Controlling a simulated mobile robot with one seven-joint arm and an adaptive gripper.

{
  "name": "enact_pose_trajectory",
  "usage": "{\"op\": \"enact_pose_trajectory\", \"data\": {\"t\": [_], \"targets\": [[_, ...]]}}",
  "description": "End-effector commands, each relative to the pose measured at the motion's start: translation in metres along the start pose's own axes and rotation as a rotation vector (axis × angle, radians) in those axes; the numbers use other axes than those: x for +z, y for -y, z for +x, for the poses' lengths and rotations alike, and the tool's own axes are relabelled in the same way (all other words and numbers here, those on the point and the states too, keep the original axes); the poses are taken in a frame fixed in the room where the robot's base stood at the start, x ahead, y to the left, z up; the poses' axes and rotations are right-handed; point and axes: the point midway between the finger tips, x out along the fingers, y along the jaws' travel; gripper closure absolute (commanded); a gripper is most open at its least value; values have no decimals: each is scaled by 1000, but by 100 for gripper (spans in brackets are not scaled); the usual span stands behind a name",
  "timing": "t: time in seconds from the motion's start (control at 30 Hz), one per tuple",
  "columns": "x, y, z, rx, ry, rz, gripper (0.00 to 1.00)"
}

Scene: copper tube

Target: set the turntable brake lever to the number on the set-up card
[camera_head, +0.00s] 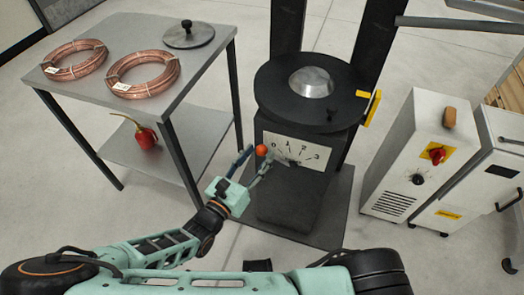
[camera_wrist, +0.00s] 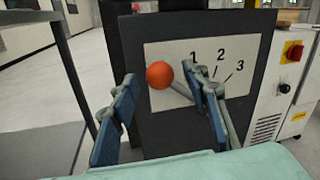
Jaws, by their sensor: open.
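The brake lever has an orange-red ball knob (camera_head: 261,150) on a short grey rod. It sits in front of a white scale plate (camera_head: 272,156) marked 0 to 3 on the dark turntable stand. The lever points up and left, toward the 0 end. In the wrist view the knob (camera_wrist: 160,75) hides the 0, while 1, 2 and 3 show to its right. My gripper (camera_head: 258,159) is open at the knob, with a finger on each side of it in the wrist view. I cannot tell whether either finger touches. No set-up card can be read.
The black turntable (camera_head: 270,100) with a silver hub is above the plate. A yellow tag (camera_head: 371,108) hangs at its right, unreadable. A metal table (camera_head: 205,62) with copper coils stands left. A white cabinet (camera_head: 400,150) with a red switch stands right.

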Motion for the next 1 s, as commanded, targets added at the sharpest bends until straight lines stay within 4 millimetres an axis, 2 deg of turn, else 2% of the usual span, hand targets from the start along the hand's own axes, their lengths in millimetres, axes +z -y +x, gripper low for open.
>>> {"op": "enact_pose_trajectory", "data": {"t": [0.1,0.2,0.53,0.9,1.0], "targets": [[-1,0,16,-1,1,-2,57],[0,0,23,-1,1,-1,57],[0,0,27,0,-1,0,57],[0,0,27,0,-1,0,97],[0,0,27,0,-1,0,100]]}}
